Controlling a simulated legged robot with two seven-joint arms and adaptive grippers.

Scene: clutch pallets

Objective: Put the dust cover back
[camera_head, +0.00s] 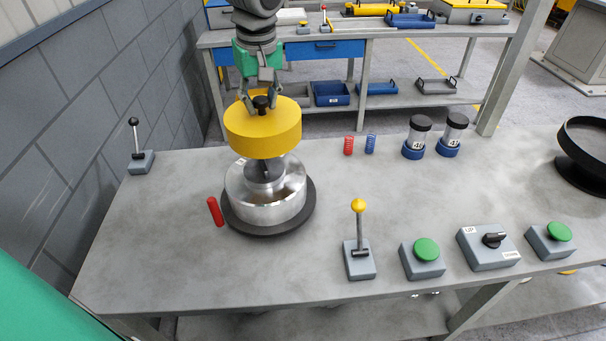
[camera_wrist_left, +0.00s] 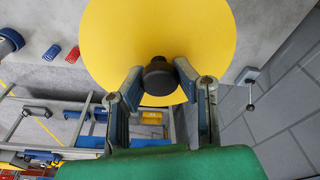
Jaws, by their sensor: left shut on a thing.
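The dust cover (camera_head: 262,135) is a yellow disc with a black knob (camera_head: 261,102) on top. My left gripper (camera_head: 261,98) is shut on that knob and holds the cover above the silver clutch drum (camera_head: 265,195). A gap with a dark central hub shows between the cover and the drum, and the cover looks roughly level. The drum stands on a dark round base (camera_head: 268,230) on the table. In the left wrist view the yellow cover (camera_wrist_left: 160,40) fills the upper middle, with the black knob (camera_wrist_left: 158,76) between the fingers. My right gripper is not in view.
A red handle (camera_head: 215,212) is left of the base. A yellow-knobbed lever (camera_head: 359,245), green buttons (camera_head: 426,250) and a switch box (camera_head: 488,247) line the front. Springs (camera_head: 348,145) and dark-capped cylinders (camera_head: 417,137) stand behind. A black ring (camera_head: 584,157) is at right.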

